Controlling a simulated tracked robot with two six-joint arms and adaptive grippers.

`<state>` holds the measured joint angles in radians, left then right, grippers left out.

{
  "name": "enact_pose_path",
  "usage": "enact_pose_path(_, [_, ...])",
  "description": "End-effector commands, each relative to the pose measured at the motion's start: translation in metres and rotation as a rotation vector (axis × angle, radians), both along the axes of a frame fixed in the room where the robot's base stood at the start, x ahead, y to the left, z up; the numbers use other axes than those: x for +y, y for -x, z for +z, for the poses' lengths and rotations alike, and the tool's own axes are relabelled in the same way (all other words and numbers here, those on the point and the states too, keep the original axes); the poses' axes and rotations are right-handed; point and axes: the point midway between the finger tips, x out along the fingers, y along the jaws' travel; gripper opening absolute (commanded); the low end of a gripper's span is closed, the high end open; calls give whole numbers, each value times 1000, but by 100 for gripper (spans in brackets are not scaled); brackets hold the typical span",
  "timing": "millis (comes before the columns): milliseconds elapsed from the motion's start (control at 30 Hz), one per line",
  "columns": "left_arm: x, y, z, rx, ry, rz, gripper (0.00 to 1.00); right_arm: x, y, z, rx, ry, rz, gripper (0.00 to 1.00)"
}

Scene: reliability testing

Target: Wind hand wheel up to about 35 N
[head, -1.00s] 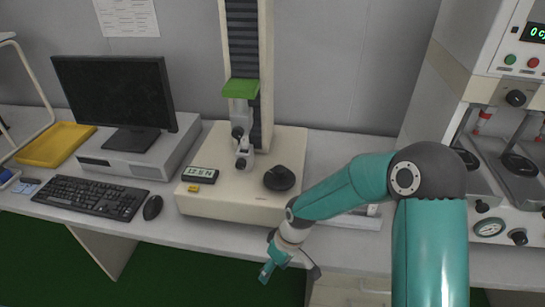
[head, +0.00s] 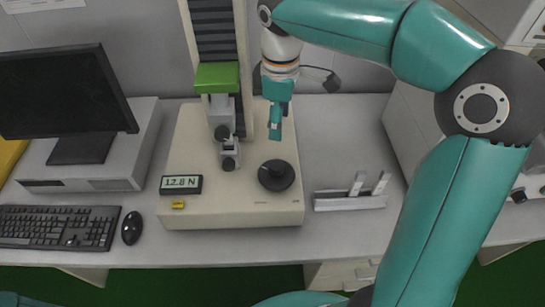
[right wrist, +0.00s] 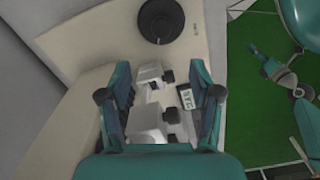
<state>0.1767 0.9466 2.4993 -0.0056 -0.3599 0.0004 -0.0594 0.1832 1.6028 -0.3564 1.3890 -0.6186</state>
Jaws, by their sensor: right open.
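The black hand wheel (head: 276,175) sits on the right of the cream tester base (head: 225,212). It also shows at the top of the right wrist view (right wrist: 160,18). The small display (head: 181,185) on the base reads 12.8 N. My right gripper (head: 275,132) hangs fingers-down just behind the wheel in the head view, apart from it. In the right wrist view its two fingers (right wrist: 160,105) are spread with nothing held between them. My left gripper (right wrist: 258,50) shows small at the right of that view, over the green floor; its jaws are too small to read.
The test column (head: 216,40) with its green block (head: 217,77) and grips stands just left of my right gripper. A monitor (head: 62,88), keyboard (head: 58,227) and mouse (head: 132,228) are at left. A grey rack (head: 349,200) lies right of the base.

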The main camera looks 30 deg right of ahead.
Motion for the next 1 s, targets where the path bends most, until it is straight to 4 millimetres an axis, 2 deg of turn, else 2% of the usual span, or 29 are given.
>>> enact_pose_path(400, [0,0,-1,-1,0,0,52,3,-2,-88,6,-1,7,64])
enact_pose_path(600, [0,0,0,-1,0,0,52,4,-2,-125,6,-2,9,64])
enact_pose_path(800, [0,0,1,-1,0,0,52,4,-3,-146,1,0,10,64])
enact_pose_path(1000, [0,0,1,-1,0,0,52,4,-3,-151,0,-1,9,64])
